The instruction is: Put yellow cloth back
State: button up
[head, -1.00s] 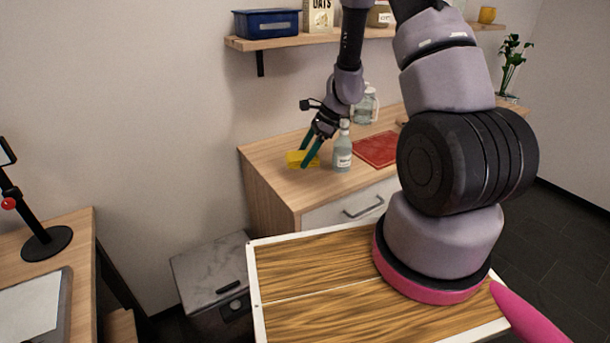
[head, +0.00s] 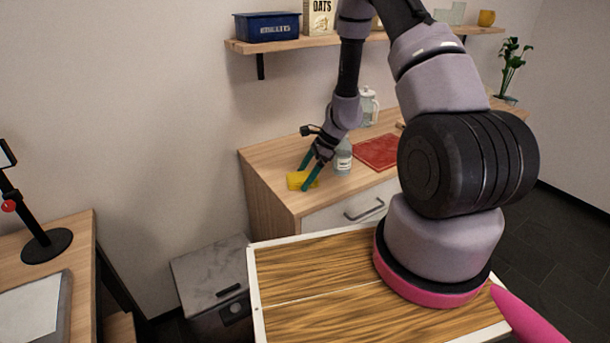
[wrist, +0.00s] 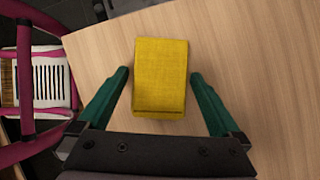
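The yellow cloth (head: 301,180) is a folded block on the wooden counter top (head: 278,163), near its left front corner. In the wrist view the yellow cloth (wrist: 161,76) lies between the two green fingers of my gripper (wrist: 160,85), with bare wood showing on both sides of it. My gripper (head: 307,174) is open and reaches down at the cloth from the back right. The fingers do not touch the cloth in the wrist view.
A clear bottle (head: 343,158) stands close to the right of my gripper, partly hidden by it. A red cutting board (head: 377,151) lies further right, with a glass jar (head: 369,106) behind. A shelf (head: 285,42) with a blue bin (head: 267,26) hangs above.

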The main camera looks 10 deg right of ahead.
jog(key=w+v, duration=0.1)
jog(key=v, duration=1.1)
jog(key=s+a+r+n+t+h, duration=0.1)
jog(key=s+r+n, duration=0.2)
jog(key=r, duration=0.7)
jog(key=s+a+r+n+t, duration=0.1)
jog(key=s+r+n, duration=0.3)
jog(key=r, duration=0.7)
jog(key=s+r+n+t+h, duration=0.3)
jog(key=s+r+n, duration=0.5)
jog(key=s+r, duration=0.6)
jog(key=shift+s+d+t, duration=0.45)
jog(key=shift+s+t, duration=0.35)
jog(key=shift+s, duration=0.1)
